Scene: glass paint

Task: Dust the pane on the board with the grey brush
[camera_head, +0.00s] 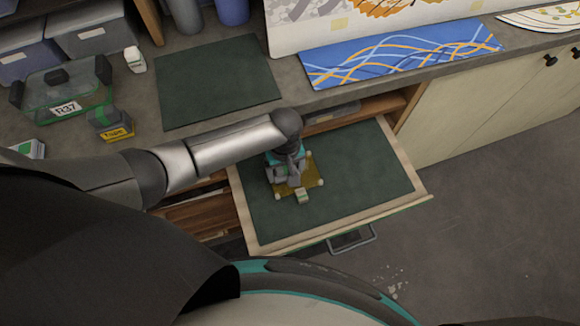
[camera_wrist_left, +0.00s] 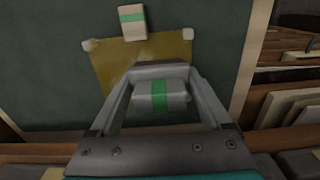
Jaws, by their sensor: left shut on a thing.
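The amber pane (camera_head: 312,170) lies on the dark green board (camera_head: 355,180) of the pulled-out drawer, with small white pads at its corners. It also shows in the left wrist view (camera_wrist_left: 110,58), with a faint paler patch near its middle. My left gripper (camera_head: 287,178) is over the pane, pointing down. In the left wrist view the gripper (camera_wrist_left: 160,98) is shut on a light grey piece with a green band, seemingly the grey brush (camera_wrist_left: 160,96). Its lower end is hidden, so I cannot tell whether it touches the pane. My right gripper is not in view.
A cream block with a green band (camera_head: 302,196) sits at the pane's near edge. The drawer's wooden rim (camera_head: 410,165) surrounds the board. On the counter are a dark mat (camera_head: 218,80), a blue patterned sheet (camera_head: 395,55), a clear box (camera_head: 65,95) and a tape box (camera_head: 112,124).

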